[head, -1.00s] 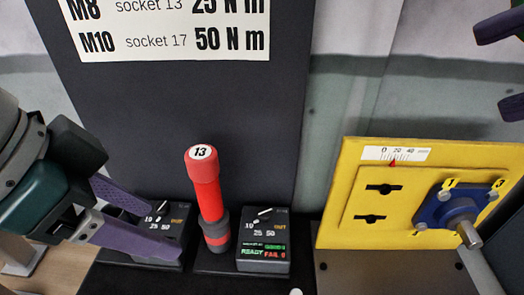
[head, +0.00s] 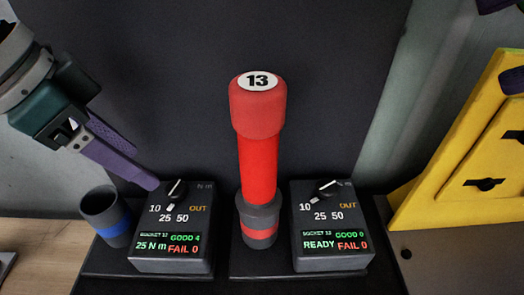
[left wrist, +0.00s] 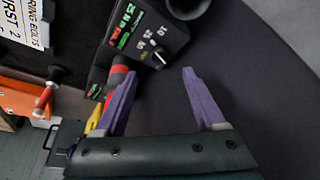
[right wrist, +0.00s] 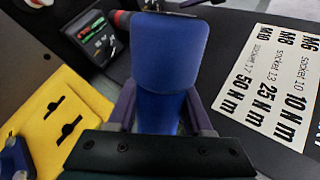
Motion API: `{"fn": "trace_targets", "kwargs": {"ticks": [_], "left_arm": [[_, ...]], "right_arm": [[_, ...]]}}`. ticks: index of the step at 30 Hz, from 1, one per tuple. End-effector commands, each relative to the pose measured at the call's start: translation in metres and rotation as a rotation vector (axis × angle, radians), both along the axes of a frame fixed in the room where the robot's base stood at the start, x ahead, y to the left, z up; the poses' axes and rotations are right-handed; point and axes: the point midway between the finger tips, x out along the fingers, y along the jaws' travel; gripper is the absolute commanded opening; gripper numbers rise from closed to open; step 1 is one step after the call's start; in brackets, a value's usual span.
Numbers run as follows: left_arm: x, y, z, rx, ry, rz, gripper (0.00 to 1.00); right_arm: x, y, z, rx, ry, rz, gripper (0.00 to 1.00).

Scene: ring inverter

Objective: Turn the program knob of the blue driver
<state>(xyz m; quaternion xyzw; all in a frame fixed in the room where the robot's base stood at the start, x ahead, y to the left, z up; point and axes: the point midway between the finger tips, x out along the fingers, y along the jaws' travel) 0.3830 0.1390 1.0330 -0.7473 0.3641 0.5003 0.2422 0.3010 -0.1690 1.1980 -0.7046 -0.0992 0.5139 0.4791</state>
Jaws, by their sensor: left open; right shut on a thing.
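The blue driver (right wrist: 170,50) fills the middle of the right wrist view, and my right gripper (right wrist: 160,108) is shut on it. Its control box (head: 173,258) stands at left in the head view beside an empty cup with a blue ring (head: 107,228). The program knob (head: 176,189) on its top is uncovered, its pointer tilted toward the lower left, near 25. The display reads 25 N m, GOOD 4, FAIL 0. My left gripper (head: 144,168) is open and empty, fingertips just up-left of the knob. The knob also shows in the left wrist view (left wrist: 160,56), ahead of the open fingers.
The red driver (head: 259,150) stands upright right of the blue driver's box. A second box (head: 332,256) reads READY, GOOD 0, FAIL 0. A yellow panel (head: 465,150) is at right. A torque chart (right wrist: 270,85) shows in the right wrist view. A dark wall rises behind.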

Motion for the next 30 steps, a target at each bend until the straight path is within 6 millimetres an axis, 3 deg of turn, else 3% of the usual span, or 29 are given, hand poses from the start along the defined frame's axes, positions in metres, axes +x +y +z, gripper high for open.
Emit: {"fn": "trace_targets", "kwargs": {"ticks": [6, 12, 24, 30], "left_arm": [[0.009, -0.013, -0.041, 0.001, 0.002, 0.000, 0.72], [0.016, -0.020, -0.063, 0.002, 0.000, -0.001, 0.72], [0.018, -0.023, -0.070, 0.002, -0.002, -0.001, 0.72], [0.018, -0.023, -0.070, 0.002, -0.002, -0.001, 0.52]], "right_arm": [[0.001, 0.000, -0.007, 0.001, -0.006, 0.000, 0.00], [0.001, 0.000, -0.012, 0.002, -0.006, 0.000, 0.00], [0.001, 0.000, -0.013, 0.002, -0.006, 0.000, 0.00], [0.001, 0.000, -0.013, 0.002, -0.006, 0.000, 0.00]]}}
